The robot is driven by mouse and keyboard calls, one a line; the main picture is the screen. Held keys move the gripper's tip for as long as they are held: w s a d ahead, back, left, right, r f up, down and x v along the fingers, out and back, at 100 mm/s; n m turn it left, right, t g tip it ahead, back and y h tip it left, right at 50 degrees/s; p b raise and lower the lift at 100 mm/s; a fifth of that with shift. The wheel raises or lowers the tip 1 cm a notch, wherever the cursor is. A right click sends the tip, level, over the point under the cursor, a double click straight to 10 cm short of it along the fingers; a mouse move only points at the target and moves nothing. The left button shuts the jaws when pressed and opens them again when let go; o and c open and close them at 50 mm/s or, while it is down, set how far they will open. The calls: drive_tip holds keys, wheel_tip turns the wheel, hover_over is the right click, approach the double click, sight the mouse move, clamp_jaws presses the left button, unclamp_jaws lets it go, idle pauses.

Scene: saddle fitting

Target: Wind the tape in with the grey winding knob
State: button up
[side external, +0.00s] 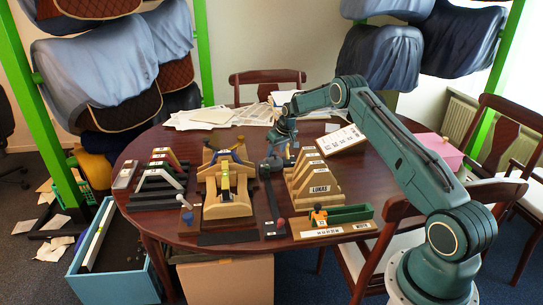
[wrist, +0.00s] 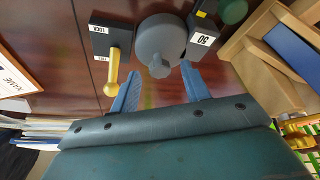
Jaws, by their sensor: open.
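In the wrist view a round grey case (wrist: 152,38) stands on the dark table, with a small lobed grey winding knob (wrist: 160,68) on the side facing me. My gripper (wrist: 160,88) is open, with its two blue fingers apart and nothing between them. The fingertips point toward the case, one to either side of the knob's line; I cannot tell how far off they are. In the side view my gripper (side external: 283,139) is above the dark grey case (side external: 272,164), which is small there. I see no tape clearly.
Left of the case a black plate (wrist: 110,42) carries a yellow-handled lever (wrist: 113,75). Right of it are a dark block labelled 30 (wrist: 201,38), a green knob (wrist: 234,10) and a wooden stand (wrist: 268,62). Loose papers (side external: 215,114) lie at the table's back.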

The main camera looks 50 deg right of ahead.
drive_tip(key=shift+w+f, duration=0.1)
drive_tip(key=shift+f, duration=0.2)
drive_tip(key=c, duration=1)
drive_tip(key=shift+m, duration=0.8)
drive_tip(key=shift+h, duration=0.3)
